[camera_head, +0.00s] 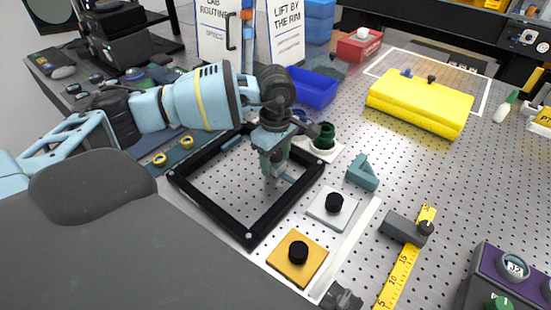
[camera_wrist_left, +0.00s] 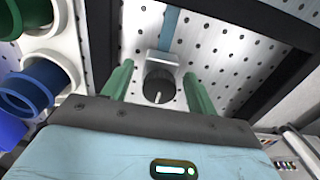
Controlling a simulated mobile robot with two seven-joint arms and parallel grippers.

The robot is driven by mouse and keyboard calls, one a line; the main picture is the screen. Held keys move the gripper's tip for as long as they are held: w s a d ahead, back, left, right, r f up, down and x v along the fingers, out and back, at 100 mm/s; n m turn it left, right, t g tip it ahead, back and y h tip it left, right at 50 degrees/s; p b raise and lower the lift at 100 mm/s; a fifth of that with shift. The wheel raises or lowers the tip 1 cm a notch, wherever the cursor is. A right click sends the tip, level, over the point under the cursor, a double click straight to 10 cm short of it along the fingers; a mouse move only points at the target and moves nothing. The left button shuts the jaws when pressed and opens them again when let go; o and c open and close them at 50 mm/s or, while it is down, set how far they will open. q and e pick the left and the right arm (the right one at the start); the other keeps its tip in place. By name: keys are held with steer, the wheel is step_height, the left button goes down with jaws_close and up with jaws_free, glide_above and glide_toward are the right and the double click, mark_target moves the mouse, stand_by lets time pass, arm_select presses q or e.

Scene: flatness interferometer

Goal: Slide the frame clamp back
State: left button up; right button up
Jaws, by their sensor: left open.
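The black square frame (camera_head: 247,236) lies flat on the perforated metal table. In the left wrist view a grey block with a dark round knob (camera_wrist_left: 160,84), seemingly the frame clamp, sits at the end of a blue-teal strip (camera_wrist_left: 171,28). My left gripper (camera_head: 271,181) points down inside the frame in the head view. In the left wrist view its green fingers (camera_wrist_left: 158,84) are open, one on each side of the knob, with gaps visible. In the head view the gripper mostly hides the clamp. My right gripper is not in view.
A grey pad (camera_head: 318,208) and an orange pad (camera_head: 281,260), each with a black knob, lie right of the frame. A green ring part (camera_head: 324,137) stands by its far corner. A yellow block (camera_head: 420,102) and a scale with a slider (camera_head: 400,228) are farther right.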

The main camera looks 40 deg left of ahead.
arm_select(q)
steer(key=shift+f, duration=0.4)
steer(key=shift+c, duration=0.5)
